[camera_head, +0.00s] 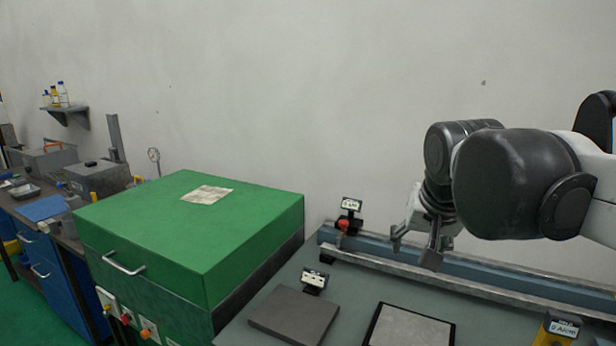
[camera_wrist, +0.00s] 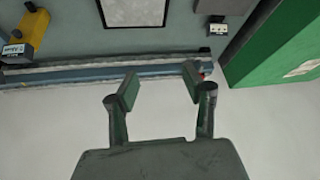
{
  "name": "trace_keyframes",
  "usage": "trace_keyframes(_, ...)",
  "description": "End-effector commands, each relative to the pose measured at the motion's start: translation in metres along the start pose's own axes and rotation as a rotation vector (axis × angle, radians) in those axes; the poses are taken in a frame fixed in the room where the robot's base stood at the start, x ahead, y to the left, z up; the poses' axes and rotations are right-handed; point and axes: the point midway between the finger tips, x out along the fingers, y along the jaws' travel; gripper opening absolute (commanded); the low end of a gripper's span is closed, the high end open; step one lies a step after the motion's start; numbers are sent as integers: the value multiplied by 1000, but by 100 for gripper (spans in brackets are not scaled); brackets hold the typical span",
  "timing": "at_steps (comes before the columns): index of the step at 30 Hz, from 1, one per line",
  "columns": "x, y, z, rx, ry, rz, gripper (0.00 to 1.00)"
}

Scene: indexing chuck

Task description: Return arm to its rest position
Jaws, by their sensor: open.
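My gripper (camera_head: 417,246) is at the right of the head view, above the blue-grey rail (camera_head: 480,276) along the back of the bench. In the wrist view my gripper (camera_wrist: 158,85) has its two fingers spread apart with nothing between them. The wrist view looks past the fingers at the rail (camera_wrist: 80,73) and the pale wall. My arm comes in from the right edge of the head view and its large dark joint hides part of the wall.
A green box (camera_head: 190,235) stands left of the bench, with a paper (camera_head: 204,194) on top. A dark grey plate (camera_head: 294,314), a framed light plate (camera_head: 410,328), a small labelled block (camera_head: 314,282) and a yellow labelled piece (camera_head: 556,330) are on the bench. Space above the bench is open.

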Motion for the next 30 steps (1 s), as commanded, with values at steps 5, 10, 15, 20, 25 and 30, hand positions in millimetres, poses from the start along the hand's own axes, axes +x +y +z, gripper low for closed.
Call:
trace_keyframes(5, 7, 19, 64, -79, 37, -25, 45)
trace_keyframes(10, 20, 33, 119, -151, 73, -45, 45)
trace_keyframes(15, 32, 41, 156, -202, 100, -56, 45)
trace_keyframes(20, 37, 44, 170, -222, 111, -59, 45)
trace_keyframes(25, 38, 44, 171, -225, 112, -60, 45)
trace_keyframes(30, 38, 44, 171, -224, 112, -60, 45)
